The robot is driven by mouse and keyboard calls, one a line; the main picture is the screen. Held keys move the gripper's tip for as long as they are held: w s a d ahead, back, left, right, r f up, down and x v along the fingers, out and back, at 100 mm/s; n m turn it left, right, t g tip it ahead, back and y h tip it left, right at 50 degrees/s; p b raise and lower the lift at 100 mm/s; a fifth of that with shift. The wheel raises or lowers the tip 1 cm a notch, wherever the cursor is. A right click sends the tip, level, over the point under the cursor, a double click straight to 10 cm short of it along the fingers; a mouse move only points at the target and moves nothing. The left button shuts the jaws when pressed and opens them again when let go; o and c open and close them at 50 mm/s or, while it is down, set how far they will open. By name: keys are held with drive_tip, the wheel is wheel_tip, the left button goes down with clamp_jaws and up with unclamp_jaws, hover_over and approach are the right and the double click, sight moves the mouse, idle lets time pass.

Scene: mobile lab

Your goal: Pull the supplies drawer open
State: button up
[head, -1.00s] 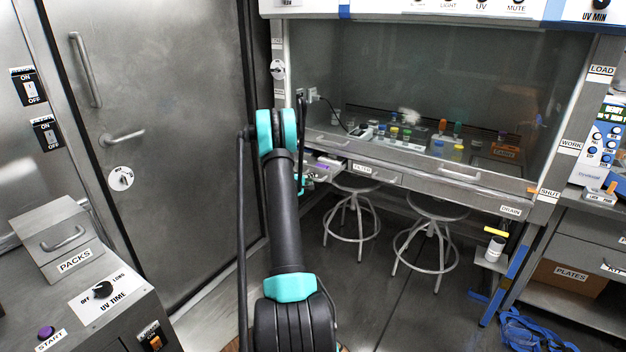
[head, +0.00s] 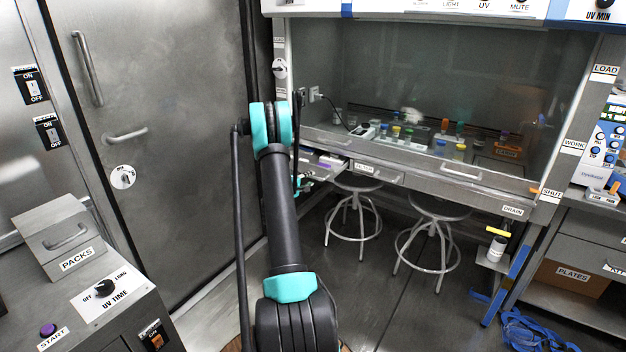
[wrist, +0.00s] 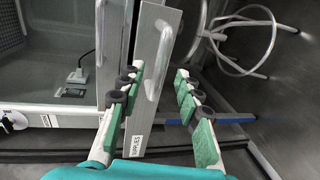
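The supplies drawer (wrist: 144,75) has a grey front with a SUPPLIES label and a pale bar handle (wrist: 158,62). In the wrist view it stands sideways, with a dark gap between its front and the bench edge. In the head view the drawer (head: 325,162) sticks out under the left end of the hood, partly open, with something purple inside. My gripper (wrist: 160,72) is open, its fingers apart on either side of the handle. I cannot tell whether either finger touches it. In the head view my arm hides most of the gripper.
A FILTER drawer (head: 372,170) sits right of the supplies drawer. Two round stools (head: 432,208) stand under the hood (head: 450,80). A metal door (head: 165,150) is at left, and a PACKS box (head: 70,235) sits on the near-left cabinet. The floor between is clear.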

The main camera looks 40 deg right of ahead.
drive_tip(key=v, duration=0.7)
drive_tip(key=shift+a, duration=0.2)
drive_tip(key=shift+s, duration=0.1)
